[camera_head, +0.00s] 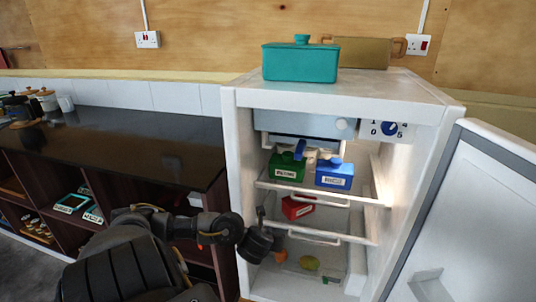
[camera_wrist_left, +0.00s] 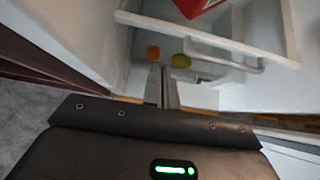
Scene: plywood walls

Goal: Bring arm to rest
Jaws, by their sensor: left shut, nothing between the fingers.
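My left arm comes in from the lower left of the head view. My left gripper (camera_head: 261,212) is in front of the open fridge (camera_head: 232,150), near the left side of its opening. In the left wrist view its two fingers (camera_wrist_left: 162,84) are together, with nothing between them, and point toward the fridge's lower part. My right arm and right gripper are not in view.
The fridge door (camera_head: 470,220) stands open at the right. Shelves hold a green box (camera_head: 287,168), a blue box (camera_head: 334,175) and a red box (camera_head: 297,208). A teal container (camera_head: 300,63) stands on top. A dark counter (camera_head: 130,145) is at the left.

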